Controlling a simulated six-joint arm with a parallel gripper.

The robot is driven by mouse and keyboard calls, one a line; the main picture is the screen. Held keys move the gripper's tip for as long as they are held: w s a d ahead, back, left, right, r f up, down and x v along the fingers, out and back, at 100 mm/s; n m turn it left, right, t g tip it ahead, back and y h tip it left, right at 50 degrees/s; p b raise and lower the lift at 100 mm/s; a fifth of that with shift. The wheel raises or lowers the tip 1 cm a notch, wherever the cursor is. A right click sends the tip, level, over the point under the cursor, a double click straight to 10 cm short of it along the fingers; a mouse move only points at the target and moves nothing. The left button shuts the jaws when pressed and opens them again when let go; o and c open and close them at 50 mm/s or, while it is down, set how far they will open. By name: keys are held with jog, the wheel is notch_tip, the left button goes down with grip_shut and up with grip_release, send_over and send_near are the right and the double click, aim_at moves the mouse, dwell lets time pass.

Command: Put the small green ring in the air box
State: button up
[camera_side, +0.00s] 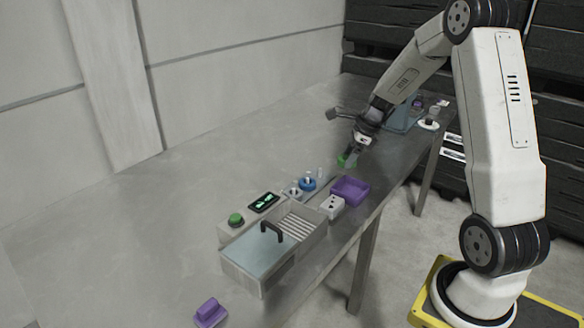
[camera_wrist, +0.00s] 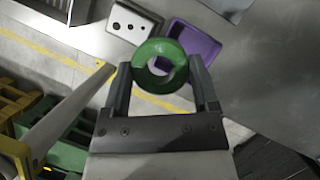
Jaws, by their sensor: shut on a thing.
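The small green ring (camera_wrist: 141,67) is between the two fingertips of my gripper (camera_wrist: 160,63) in the wrist view, with its hole facing the camera. In the side view the green ring (camera_side: 344,161) shows under my gripper (camera_side: 351,154), held above the bench and partly hidden by the fingers. No label for the air box is readable. The purple open tray (camera_side: 350,199) stands just below and nearer than the ring; the purple tray (camera_wrist: 207,47) shows partly behind the ring in the wrist view.
A white block with dark holes (camera_side: 332,207) stands beside the tray. A long grey basin (camera_side: 237,277) has a clear lid with a black handle (camera_side: 271,228). Small blue and white parts (camera_side: 308,184), a display (camera_side: 264,203) and a green button (camera_side: 236,219) stand behind.

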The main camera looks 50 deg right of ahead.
jog(key=shift+a, duration=0.15)
jog(key=n+g+y, duration=0.2)
jog(key=n, duration=0.4)
send_over(292, 234)
jog(key=d, duration=0.1)
jog(key=f, duration=0.1)
jog(key=shift+s+f, duration=0.2)
jog(key=shift+f, duration=0.25)
jog(key=shift+f, duration=2.75)
jog(key=shift+d+f, duration=0.1)
jog(key=shift+f, duration=2.1)
jog(key=o, duration=1.1)
